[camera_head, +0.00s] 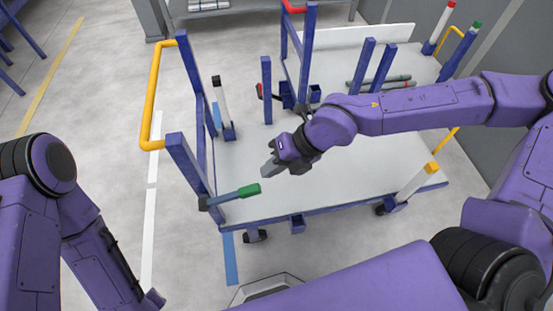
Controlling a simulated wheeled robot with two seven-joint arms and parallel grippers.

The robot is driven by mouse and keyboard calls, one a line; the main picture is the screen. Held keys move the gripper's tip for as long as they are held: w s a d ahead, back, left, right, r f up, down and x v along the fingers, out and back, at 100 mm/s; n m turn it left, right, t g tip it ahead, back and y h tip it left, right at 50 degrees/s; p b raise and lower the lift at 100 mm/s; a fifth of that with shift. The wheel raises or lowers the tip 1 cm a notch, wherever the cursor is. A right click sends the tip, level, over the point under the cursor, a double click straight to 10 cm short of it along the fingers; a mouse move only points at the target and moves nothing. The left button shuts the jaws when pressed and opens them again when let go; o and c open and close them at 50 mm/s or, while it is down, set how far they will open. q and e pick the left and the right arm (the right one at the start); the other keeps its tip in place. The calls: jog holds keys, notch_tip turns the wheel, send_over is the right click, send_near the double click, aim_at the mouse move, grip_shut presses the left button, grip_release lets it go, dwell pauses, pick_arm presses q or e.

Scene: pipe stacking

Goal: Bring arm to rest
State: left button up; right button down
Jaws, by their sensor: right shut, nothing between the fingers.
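My right arm reaches in from the right over the cart (350,195). Its gripper (268,170) is shut and empty above the front-left part of the white deck, pointing left. My left arm hangs down at the lower left beside the cart, and its gripper end is cut off by the bottom edge. A dark pipe with a green end (230,196) sticks out at the cart's front-left corner, a little left of the right gripper and apart from it. Grey pipes (378,83) lie toward the back of the cart, partly hidden by blue posts.
Blue posts (188,165) and a yellow handle (152,95) stand along the cart's left side. White uprights with black (220,95), red (441,25) and yellow (415,182) ends stand at its edges. The floor left of the cart is clear.

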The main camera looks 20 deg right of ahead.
jog(key=shift+s+d+r, duration=0.15)
jog(key=shift+d+r, duration=0.25)
jog(key=shift+r, duration=0.15)
jog(key=s+d+f+n+t+h, duration=0.1)
jog(key=s+d+f+n+h, duration=0.1)
jog(key=d+f+n+h, duration=0.45)
jog(key=s+d+f+n+h, duration=0.2)
jog(key=d+f+n, duration=0.2)
jog(key=f+n, duration=0.55)
jog(key=s+d+f+n+h, duration=0.2)
jog(key=s+d+f+n, duration=0.7)
jog(key=s+n, duration=0.3)
jog(key=shift+d+f+n, duration=0.3)
jog(key=shift+n, duration=0.5)
